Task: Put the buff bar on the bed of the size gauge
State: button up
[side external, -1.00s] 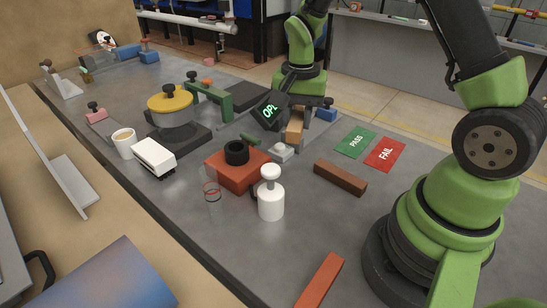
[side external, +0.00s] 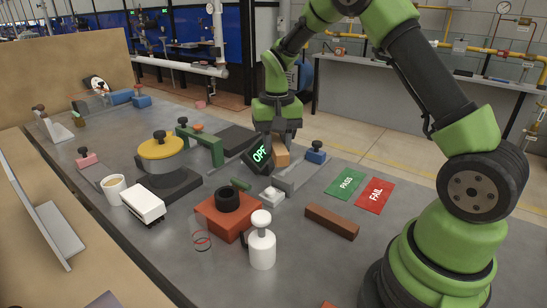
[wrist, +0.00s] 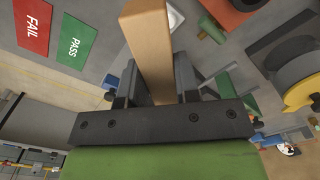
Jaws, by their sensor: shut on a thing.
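The buff bar (side external: 281,156) is held between the jaws of my gripper (side external: 282,138), near the back of the work table. In the wrist view the bar (wrist: 147,40) runs from between the two dark fingers (wrist: 152,85) toward the top of the picture. The size gauge has a dark display (side external: 258,154) with green letters and a pale grey bed (side external: 301,177). The bar shows just right of the display, over the gauge area. I cannot tell whether it touches the bed.
A blue knobbed block (side external: 316,155) stands close on the right. A white block (side external: 271,196) sits in front. Green PASS (side external: 346,183) and red FAIL (side external: 376,194) cards and a brown bar (side external: 331,222) lie to the right. A green bridge (side external: 203,146) stands left.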

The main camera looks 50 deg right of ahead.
aim_at(300, 174)
jog(key=d+f+m, duration=0.2)
jog(key=d+m, duration=0.1)
jog(key=d, duration=0.1)
jog(key=w+d+f+m, duration=0.1)
jog(key=d+f+m, duration=0.1)
jog(key=d, duration=0.3)
jog(key=d+f+m, duration=0.2)
jog(key=d+m, duration=0.2)
jog(key=shift+w+d+f+m, duration=0.25)
jog(key=shift+w+f+m, duration=0.05)
jog(key=shift+f+m, duration=0.1)
jog(key=shift+f, duration=2.85)
jog(key=shift+f, duration=0.6)
